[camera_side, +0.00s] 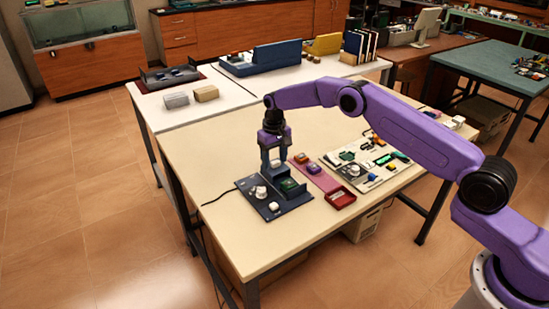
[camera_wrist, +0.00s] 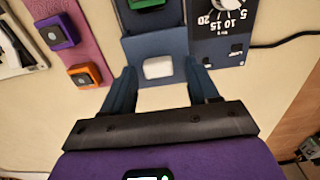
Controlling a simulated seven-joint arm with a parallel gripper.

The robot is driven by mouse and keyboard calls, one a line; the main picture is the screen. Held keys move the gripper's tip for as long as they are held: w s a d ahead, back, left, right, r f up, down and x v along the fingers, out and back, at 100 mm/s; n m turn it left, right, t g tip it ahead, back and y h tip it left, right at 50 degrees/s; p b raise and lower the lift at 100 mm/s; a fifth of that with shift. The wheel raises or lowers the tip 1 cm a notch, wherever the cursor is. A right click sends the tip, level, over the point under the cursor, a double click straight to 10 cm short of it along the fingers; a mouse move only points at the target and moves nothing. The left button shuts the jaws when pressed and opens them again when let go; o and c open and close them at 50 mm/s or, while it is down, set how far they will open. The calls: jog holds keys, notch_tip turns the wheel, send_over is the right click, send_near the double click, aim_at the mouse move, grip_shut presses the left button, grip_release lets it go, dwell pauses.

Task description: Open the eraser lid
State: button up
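The eraser is a dark blue unit (camera_side: 290,203) on the cream table, with a white timer knob (camera_side: 261,192) on its left part. The wrist view shows its dial (camera_wrist: 232,8) at the upper right. A blue panel with a pale, rounded block (camera_wrist: 158,68), apparently the lid and its handle, lies between my fingertips. A green piece (camera_wrist: 146,4) sits beyond it, in the eraser's bay. My gripper (camera_side: 275,158) points down at the eraser's back edge. Its blue fingers (camera_wrist: 160,85) are apart, either side of the pale block; contact cannot be told.
A pink mat (camera_wrist: 75,30) beside the eraser holds a purple block (camera_wrist: 57,32) and an orange block (camera_wrist: 84,75). A red tray (camera_side: 340,198) and a pale board (camera_side: 350,180) with parts stand to the right. The table's left part is clear apart from a black cable.

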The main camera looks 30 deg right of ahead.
aim_at(274, 161)
jog(key=shift+r, duration=0.1)
notch_tip(274, 161, up, 17)
jog(key=shift+r, duration=0.15)
dwell(0.4)
dwell(0.4)
jog(key=s+a+r+n, duration=0.3)
jog(key=s+a, duration=0.2)
jog(key=s, duration=0.6)
jog(key=s+a+r+n, duration=0.3)
jog(key=s+a+r, duration=0.1)
jog(key=s, duration=0.6)
jog(key=s+d+f+n, duration=0.1)
jog(key=s+d, duration=0.3)
jog(key=s, duration=0.5)
jog(key=s+d+f+n, duration=0.2)
jog(key=s+d+n, duration=0.1)
jog(key=s, duration=0.7)
jog(key=s+d+f+n, duration=0.2)
jog(key=s+d, duration=0.2)
jog(key=s, duration=0.6)
jog(key=shift+s+d+f+n, duration=0.2)
jog(key=shift+d+n, duration=0.1)
jog(key=shift+d, duration=0.1)
